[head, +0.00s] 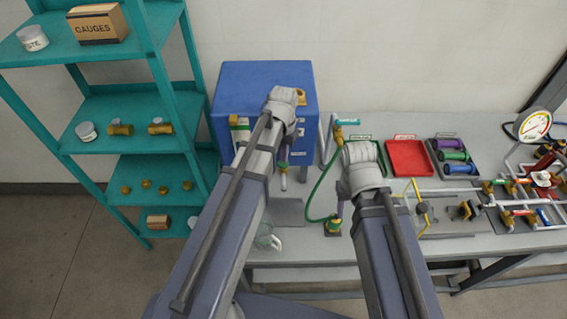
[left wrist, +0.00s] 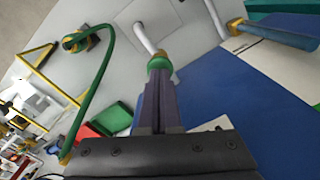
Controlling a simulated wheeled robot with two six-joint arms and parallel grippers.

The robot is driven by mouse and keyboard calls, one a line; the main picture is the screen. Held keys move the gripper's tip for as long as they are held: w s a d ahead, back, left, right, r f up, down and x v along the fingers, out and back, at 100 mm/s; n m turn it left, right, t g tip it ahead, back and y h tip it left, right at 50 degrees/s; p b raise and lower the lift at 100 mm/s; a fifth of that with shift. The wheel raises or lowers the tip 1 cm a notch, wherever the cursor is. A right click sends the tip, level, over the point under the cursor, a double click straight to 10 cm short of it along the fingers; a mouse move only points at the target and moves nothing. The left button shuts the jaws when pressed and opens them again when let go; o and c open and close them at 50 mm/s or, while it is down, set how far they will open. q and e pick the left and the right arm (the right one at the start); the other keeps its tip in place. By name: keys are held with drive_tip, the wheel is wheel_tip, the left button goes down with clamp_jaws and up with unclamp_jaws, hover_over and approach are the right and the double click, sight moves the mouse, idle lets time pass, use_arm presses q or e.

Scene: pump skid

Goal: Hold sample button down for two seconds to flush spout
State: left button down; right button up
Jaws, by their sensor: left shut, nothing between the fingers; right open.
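The blue cabinet (head: 262,82) stands at the back of the bench; its side also fills much of the left wrist view (left wrist: 225,105). A green button with a brass collar (left wrist: 158,63) sits by a white spout (left wrist: 145,38). In the head view the green part (head: 282,165) shows just above the spout (head: 283,182). My left gripper (left wrist: 159,90) is shut and empty, its fingertips right at the green button; I cannot tell if they press it. My right gripper (head: 340,207) is open over the bench, its fingers mostly hidden by my wrist.
A green hose (head: 318,190) runs down to a brass fitting (head: 333,226) on the bench. A clear vessel (head: 267,238) stands near the front edge. A red tray (head: 408,158) and piping lie to the right. A teal shelf (head: 110,100) stands left.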

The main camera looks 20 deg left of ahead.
use_arm(q)
drive_tip(key=shift+f+b, duration=0.7)
drive_tip(key=shift+f, duration=0.1)
drive_tip(key=shift+r, duration=0.1)
idle(2.3)
drive_tip(key=shift+r+p, duration=1.15)
drive_tip(key=shift+p, duration=0.1)
drive_tip(key=shift+r, duration=0.1)
wheel_tip(320, 180, up, 5)
drive_tip(key=p, duration=0.5)
